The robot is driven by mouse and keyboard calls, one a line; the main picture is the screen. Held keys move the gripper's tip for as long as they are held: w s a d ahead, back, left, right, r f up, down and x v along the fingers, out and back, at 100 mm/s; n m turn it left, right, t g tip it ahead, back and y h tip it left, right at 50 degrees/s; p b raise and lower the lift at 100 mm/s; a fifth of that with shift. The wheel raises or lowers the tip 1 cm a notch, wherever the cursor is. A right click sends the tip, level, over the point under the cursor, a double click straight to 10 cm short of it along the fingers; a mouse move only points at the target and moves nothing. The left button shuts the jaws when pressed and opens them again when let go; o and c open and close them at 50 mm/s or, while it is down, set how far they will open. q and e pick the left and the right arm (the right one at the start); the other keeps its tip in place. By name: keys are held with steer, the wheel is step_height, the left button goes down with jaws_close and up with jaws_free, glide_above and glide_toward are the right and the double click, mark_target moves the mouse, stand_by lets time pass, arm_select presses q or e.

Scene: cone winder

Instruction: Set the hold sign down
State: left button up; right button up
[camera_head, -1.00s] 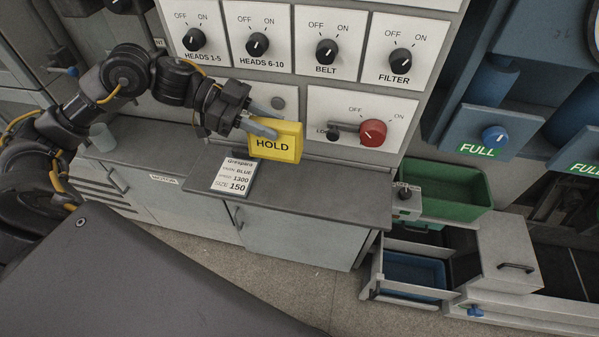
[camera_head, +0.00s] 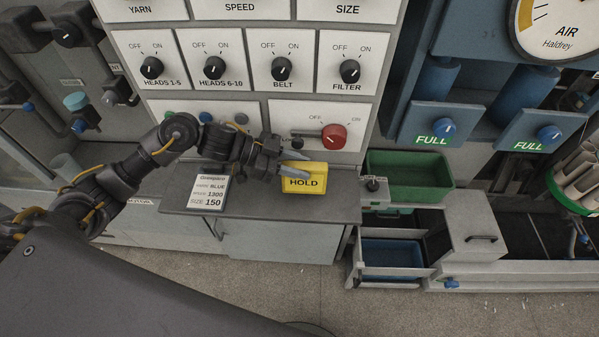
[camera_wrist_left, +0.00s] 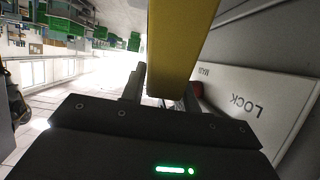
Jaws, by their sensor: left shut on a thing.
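The yellow hold sign (camera_head: 304,182) is upright, its HOLD face toward me, at the grey counter (camera_head: 270,198) below the switch panel. My left gripper (camera_head: 296,162) comes in from the left and is shut on the sign's upper part. The sign's lower edge looks at or just above the counter top; I cannot tell whether it touches. In the left wrist view the sign's yellow edge (camera_wrist_left: 181,45) stands between the fingers. My right gripper is not in view.
A job card (camera_head: 213,191) reading size 150 stands left of the sign. The red main switch (camera_head: 334,137) is just behind and above the sign. A green bin (camera_head: 408,175) and an open drawer (camera_head: 392,258) lie to the right. Bare counter shows right of the sign.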

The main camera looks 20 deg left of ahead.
arm_select(q)
steer(key=f, duration=0.1)
steer(key=f+p, duration=0.1)
steer(key=f, duration=0.1)
steer(key=shift+w+d+f, duration=0.1)
steer(key=shift+d, duration=0.1)
steer(key=shift+f, duration=0.15)
steer(key=o, duration=0.8)
steer(key=shift+f, duration=0.1)
steer(key=shift+o, duration=0.9)
